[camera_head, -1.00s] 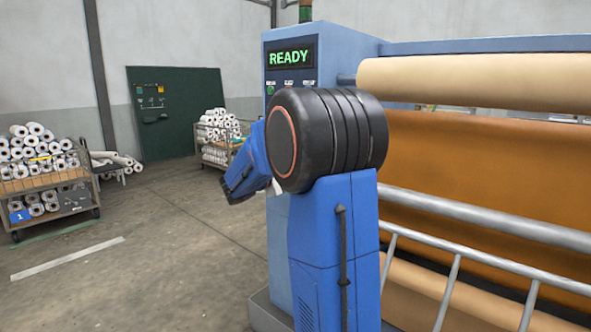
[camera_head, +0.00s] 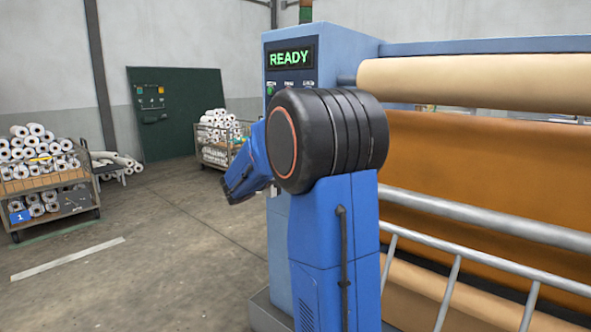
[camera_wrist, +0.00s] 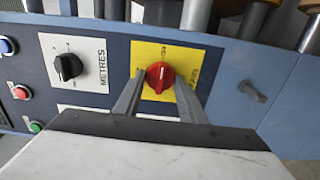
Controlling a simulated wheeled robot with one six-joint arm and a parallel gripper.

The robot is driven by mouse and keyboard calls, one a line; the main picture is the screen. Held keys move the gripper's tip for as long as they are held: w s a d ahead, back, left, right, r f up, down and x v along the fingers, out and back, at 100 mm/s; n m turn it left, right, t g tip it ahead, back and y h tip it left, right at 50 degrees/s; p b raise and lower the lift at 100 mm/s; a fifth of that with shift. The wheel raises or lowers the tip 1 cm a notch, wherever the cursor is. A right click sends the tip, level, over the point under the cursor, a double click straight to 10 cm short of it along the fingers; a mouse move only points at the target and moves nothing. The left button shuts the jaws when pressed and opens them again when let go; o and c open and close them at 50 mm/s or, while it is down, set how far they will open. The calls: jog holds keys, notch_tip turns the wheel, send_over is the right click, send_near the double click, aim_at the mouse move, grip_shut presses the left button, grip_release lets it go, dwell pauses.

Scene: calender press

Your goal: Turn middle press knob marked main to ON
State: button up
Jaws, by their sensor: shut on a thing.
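A red rotary knob (camera_wrist: 159,76) with a pale pointer line sits on a yellow square plate (camera_wrist: 192,58) in the wrist view. The plate's lettering is too small to read surely. The two fingers of my gripper (camera_wrist: 161,88) are on either side of the knob, shut on it. The pointer line stands nearly upright in the picture, slightly tilted. In the head view my arm hides the knob and the gripper's fingertips. The press's blue control column (camera_head: 350,48) shows a lit green READY display (camera_head: 290,58).
In the wrist view a black knob (camera_wrist: 68,66) on a white METRES plate is left of the red knob. Blue, red (camera_wrist: 21,92) and green buttons line the far left. A small lever (camera_wrist: 252,91) is to the right. Roll carts (camera_head: 48,185) stand apart on the floor.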

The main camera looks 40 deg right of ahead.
jog(key=shift+f, duration=0.1)
jog(key=o, duration=1)
jog(key=shift+a, duration=0.1)
jog(key=a, duration=0.5)
jog(key=s+a, duration=0.1)
jog(key=a, duration=1.1)
jog(key=shift+s+a, duration=0.1)
jog(key=shift+s, duration=0.1)
